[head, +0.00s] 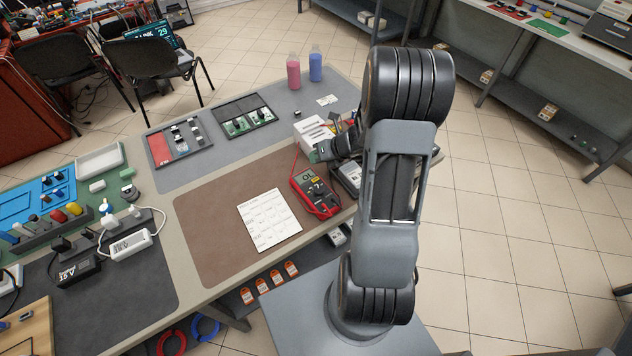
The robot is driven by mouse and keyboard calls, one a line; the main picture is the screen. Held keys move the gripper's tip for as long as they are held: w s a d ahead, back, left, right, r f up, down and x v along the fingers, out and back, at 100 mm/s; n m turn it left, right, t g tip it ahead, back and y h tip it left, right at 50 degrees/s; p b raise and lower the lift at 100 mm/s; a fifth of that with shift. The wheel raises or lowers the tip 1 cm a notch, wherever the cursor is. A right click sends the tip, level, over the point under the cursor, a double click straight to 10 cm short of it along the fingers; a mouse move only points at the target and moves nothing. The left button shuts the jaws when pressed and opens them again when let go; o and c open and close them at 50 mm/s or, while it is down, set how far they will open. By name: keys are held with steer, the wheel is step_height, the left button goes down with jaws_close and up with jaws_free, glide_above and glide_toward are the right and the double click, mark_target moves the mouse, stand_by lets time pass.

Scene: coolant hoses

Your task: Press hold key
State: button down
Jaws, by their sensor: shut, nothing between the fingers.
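A red-edged multimeter (314,192) lies on the table at the right end of the brown mat, its display toward the top. It has dark keys and a dial, but the hold key is too small to pick out. My gripper (316,156) is shut and empty, just above and to the right of the multimeter in the picture, close to a white box-like unit (313,131). I cannot tell its height over the table. My arm hides part of the area to the right of the meter.
A written sheet (269,219) lies on the brown mat (212,240) left of the meter. A dark device (347,178) sits right of the meter, partly behind my arm. Pink (293,72) and blue (315,65) bottles stand at the back. The mat's left part is clear.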

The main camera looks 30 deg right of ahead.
mark_target(317, 178)
step_height(317, 178, down, 6)
steer(key=b, duration=0.5)
steer(key=shift+f, duration=0.25)
stand_by(1.6)
steer(key=shift+f, duration=0.4)
steer(key=shift+f+b, duration=0.3)
steer(key=shift+b, duration=0.2)
stand_by(0.5)
steer(key=shift+r, duration=0.1)
steer(key=shift+r+p, duration=0.65)
steer(key=shift+p, duration=0.15)
step_height(317, 178, up, 5)
steer(key=p, duration=0.5)
steer(key=shift+r, duration=0.1)
